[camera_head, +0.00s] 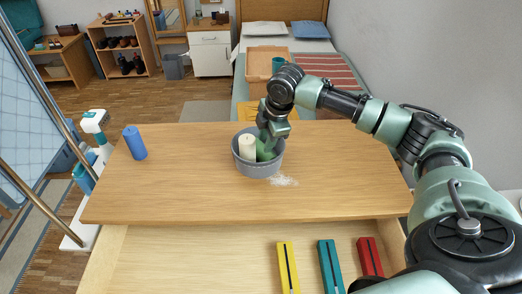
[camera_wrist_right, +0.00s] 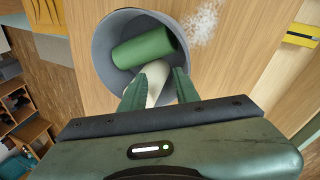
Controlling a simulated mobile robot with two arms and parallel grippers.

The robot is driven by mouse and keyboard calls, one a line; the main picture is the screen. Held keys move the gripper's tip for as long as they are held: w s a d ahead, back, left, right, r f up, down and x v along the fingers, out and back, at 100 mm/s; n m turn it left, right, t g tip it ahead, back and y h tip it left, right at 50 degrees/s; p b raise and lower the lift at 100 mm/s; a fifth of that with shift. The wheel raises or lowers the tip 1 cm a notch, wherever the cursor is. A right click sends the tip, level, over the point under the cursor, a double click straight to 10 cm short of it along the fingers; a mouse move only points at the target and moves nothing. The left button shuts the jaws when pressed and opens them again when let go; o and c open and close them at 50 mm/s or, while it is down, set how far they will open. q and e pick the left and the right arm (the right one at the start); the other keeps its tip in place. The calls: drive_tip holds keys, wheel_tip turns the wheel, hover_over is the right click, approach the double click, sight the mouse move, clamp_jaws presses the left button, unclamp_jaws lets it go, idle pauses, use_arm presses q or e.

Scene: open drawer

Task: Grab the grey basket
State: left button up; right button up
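The grey basket (camera_head: 275,166) stands on the wooden desk top, near its middle. It holds a white candle (camera_head: 247,148) and a green cylinder (camera_head: 262,152); in the right wrist view the green cylinder (camera_wrist_right: 145,47) lies on its side inside the basket (camera_wrist_right: 104,58). My right gripper (camera_head: 268,142) points down at the basket's far side, its fingers partly hidden in the head view. In the right wrist view its fingers (camera_wrist_right: 159,78) are spread apart, with the white candle (camera_wrist_right: 157,78) showing between them. Whether they touch the basket is unclear. My left gripper is not in view.
White grains (camera_head: 285,181) lie right of the basket. Below is an open drawer (camera_head: 200,262) with yellow (camera_head: 287,266), teal (camera_head: 330,266) and red (camera_head: 369,257) boxes. The desk front is clear.

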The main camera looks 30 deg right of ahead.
sight(267, 164)
drive_tip(key=shift+g+y, duration=0.3)
drive_tip(key=shift+g, duration=0.5)
drive_tip(key=shift+s+a+f+p, duration=0.15)
drive_tip(key=shift+s+f, duration=0.2)
drive_tip(key=shift+f, duration=1.05)
drive_tip(key=shift+s+a+f+p, duration=0.15)
drive_tip(key=shift+s+f, duration=0.25)
drive_tip(key=shift+f, duration=0.95)
drive_tip(key=shift+s+a+f, duration=0.15)
drive_tip(key=shift+s+f, duration=0.2)
drive_tip(key=shift+f, duration=1.05)
clamp_jaws()
drive_tip(key=shift+w, duration=0.1)
drive_tip(key=shift+w+r, duration=0.1)
